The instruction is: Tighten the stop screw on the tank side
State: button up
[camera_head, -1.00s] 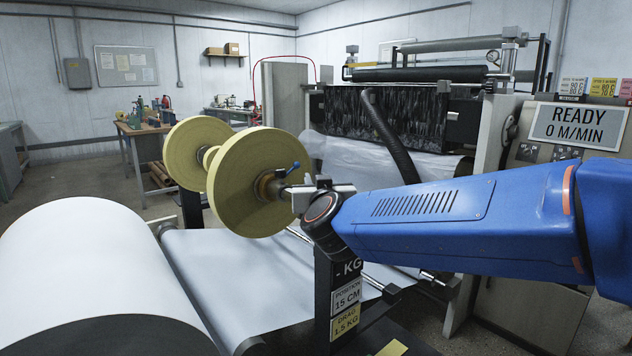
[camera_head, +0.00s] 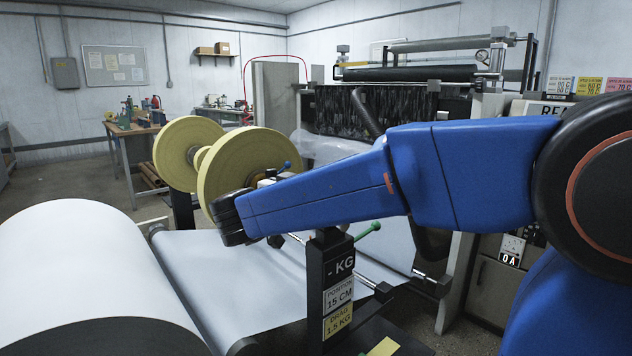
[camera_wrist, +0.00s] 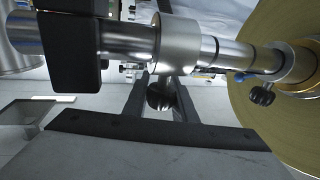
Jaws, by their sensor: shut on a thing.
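A bright metal stop collar (camera_wrist: 178,45) sits around the steel shaft (camera_wrist: 228,52) in the wrist view. Its dark stop screw knob (camera_wrist: 159,97) hangs from the collar's underside. My gripper (camera_wrist: 163,88) has its two dark fingers shut on this knob, one at each side. A second dark knob (camera_wrist: 262,95) shows on a collar at the right, beside the yellow reel (camera_wrist: 290,135). In the head view my wrist and forearm cover the shaft, so the gripper, collar and screw are hidden there. The yellow reel's two discs (camera_head: 245,160) show behind my wrist.
A large white paper roll (camera_head: 85,265) fills the left front. The coating machine (camera_head: 410,75) stands behind. A workbench (camera_head: 130,128) is far left.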

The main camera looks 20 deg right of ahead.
jog(key=shift+s+d+m+g+h, duration=0.1)
jog(key=shift+m+g+h, duration=0.3)
jog(key=shift+g, duration=0.2)
jog(key=shift+s+d+m+g+h, duration=0.1)
jog(key=shift+m+g+h, duration=0.2)
jog(key=shift+m+g, duration=0.25)
jog(key=shift+r, duration=0.1)
jog(key=o, duration=1)
jog(key=shift+o, duration=0.2)
jog(key=shift+a, duration=0.1)
jog(key=v, duration=1.7)
jog(key=shift+a, duration=0.15)
